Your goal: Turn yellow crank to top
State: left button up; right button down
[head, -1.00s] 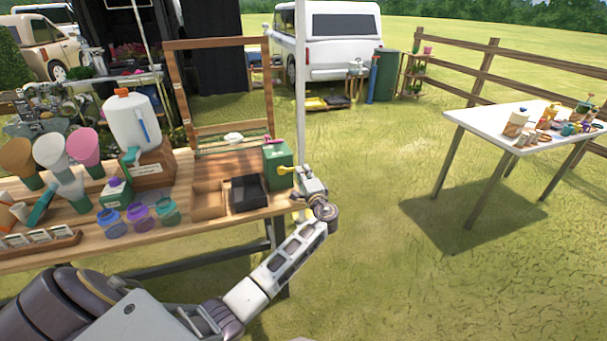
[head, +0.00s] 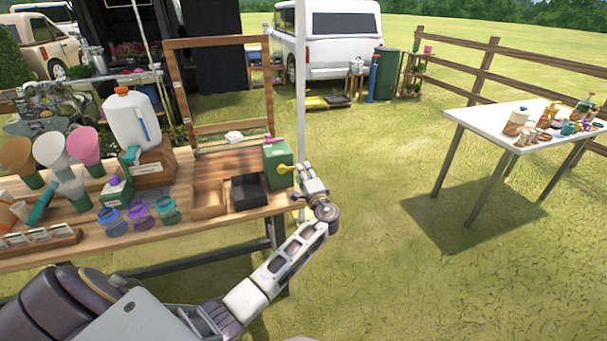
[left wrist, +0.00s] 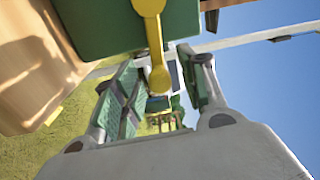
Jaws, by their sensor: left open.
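The yellow crank (head: 285,169) is on the right side of the green box (head: 277,152), which stands at the right end of the wooden table. In the left wrist view the crank (left wrist: 154,40) hangs from the green box (left wrist: 110,22), its knob end between my fingers. My left gripper (head: 301,168) is at the crank, to the right of the box; in the left wrist view the gripper (left wrist: 158,90) is open, its fingers either side of the knob. I cannot tell whether either finger touches it. My right gripper is not in view.
A black tray (head: 248,194) and a wooden tray (head: 208,201) sit left of and in front of the box. A white pole (head: 301,90) rises just behind my gripper. A white table (head: 490,118) stands far right. Grass between the tables is clear.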

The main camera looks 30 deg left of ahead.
pick_arm(q)
jog(key=v, duration=1.1)
jog(key=shift+d+f, duration=0.1)
dwell(0.4)
